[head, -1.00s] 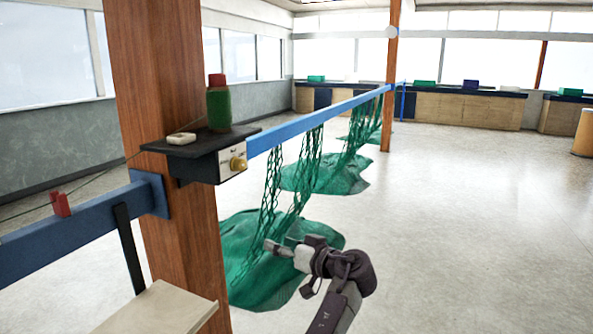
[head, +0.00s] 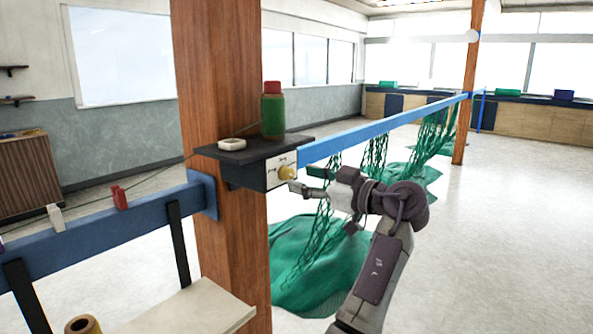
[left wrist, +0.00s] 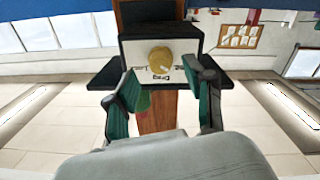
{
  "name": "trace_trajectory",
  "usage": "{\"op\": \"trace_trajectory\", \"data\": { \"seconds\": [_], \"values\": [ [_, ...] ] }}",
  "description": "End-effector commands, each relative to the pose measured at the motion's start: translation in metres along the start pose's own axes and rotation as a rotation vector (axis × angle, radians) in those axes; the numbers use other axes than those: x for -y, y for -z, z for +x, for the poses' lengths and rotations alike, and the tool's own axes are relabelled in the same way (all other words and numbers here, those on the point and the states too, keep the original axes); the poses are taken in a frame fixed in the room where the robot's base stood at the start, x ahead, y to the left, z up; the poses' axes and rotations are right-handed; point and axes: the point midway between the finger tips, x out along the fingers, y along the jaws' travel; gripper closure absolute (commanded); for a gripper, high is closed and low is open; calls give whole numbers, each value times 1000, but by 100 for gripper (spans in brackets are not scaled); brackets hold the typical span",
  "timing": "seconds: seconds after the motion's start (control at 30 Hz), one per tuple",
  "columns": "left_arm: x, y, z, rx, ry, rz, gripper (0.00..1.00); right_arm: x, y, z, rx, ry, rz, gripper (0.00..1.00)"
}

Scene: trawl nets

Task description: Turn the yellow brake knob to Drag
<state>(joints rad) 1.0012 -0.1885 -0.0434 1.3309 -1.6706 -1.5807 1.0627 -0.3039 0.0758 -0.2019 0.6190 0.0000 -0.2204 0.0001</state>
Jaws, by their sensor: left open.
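The yellow brake knob (head: 287,172) sits on a white plate (head: 274,178) on the front of a dark box fixed to the wooden post. In the left wrist view the knob (left wrist: 159,57) is between and beyond my fingers, with lettering around it that seems to include "Drag"; which mark it points at I cannot tell. My left gripper (head: 303,181) is open just right of the knob, its fingers pointing at it. In the left wrist view its two green-padded fingers (left wrist: 163,95) are spread wide and empty. My right gripper is not in view.
A dark shelf (head: 250,150) above the knob carries a green bottle with a red cap (head: 272,112) and a white ring-like item (head: 231,144). A blue rail (head: 400,122) with hanging green nets (head: 315,265) runs away behind my gripper. Open floor lies to the right.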

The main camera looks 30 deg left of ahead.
Motion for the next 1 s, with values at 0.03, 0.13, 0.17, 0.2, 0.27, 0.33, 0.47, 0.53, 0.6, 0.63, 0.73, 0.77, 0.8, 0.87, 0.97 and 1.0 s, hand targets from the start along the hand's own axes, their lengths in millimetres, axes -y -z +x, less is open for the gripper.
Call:
{"op": "trace_trajectory", "data": {
  "seconds": [0.03,0.13,0.17,0.2,0.27,0.33,0.47,0.53,0.6,0.63,0.73,0.77,0.8,0.87,0.97,1.0],
  "values": [
    [0,2,9,-1,4,1,46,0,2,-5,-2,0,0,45],
    [0,1,20,-1,1,0,46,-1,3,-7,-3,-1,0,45],
    [0,1,23,0,1,0,46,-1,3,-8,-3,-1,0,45],
    [0,1,26,0,1,0,46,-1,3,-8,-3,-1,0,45],
    [0,0,29,0,1,-1,46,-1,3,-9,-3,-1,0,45],
    [0,0,30,0,0,-1,46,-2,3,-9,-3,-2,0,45],
    [0,0,31,0,0,-1,46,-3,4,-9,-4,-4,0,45],
    [0,0,31,0,0,0,46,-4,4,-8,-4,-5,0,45],
    [0,0,31,0,0,0,51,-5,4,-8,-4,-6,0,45],
    [0,0,31,0,0,0,56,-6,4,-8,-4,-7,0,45],
    [0,0,31,0,0,0,73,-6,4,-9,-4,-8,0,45],
    [0,0,31,0,0,0,78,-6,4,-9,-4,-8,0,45],
    [0,0,30,0,0,0,85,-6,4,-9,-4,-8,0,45],
    [0,0,30,0,0,0,95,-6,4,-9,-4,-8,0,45],
    [0,0,30,0,0,0,100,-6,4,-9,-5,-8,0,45],
    [0,0,30,0,0,1,100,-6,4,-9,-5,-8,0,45]
  ]
}}
